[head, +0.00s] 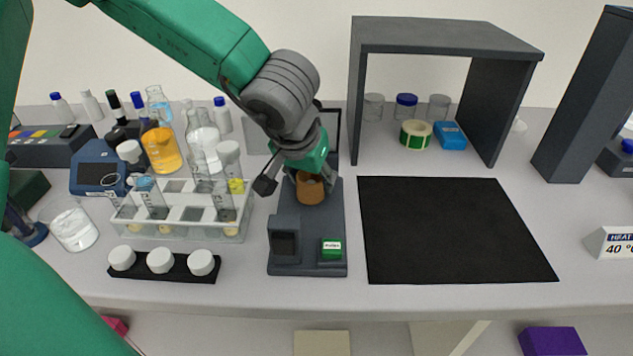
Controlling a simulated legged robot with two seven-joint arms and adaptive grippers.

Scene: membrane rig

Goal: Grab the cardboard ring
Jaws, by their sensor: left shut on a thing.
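The brown cardboard ring (310,190) is at the upper part of a dark grey instrument (307,262), near the middle of the bench. My left gripper (307,176) comes down from above and is shut on the ring. The green wrist housing and dark finger parts hide the ring's top. I cannot tell whether the ring still touches the instrument. My right gripper is not in view.
A tube rack (190,229) with glassware stands left of the instrument, with a black strip of white caps (160,262) in front. A black mat (450,230) lies clear to the right. A dark grey shelf frame (450,38) stands behind it, with a green-and-cream roll (415,134) underneath.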

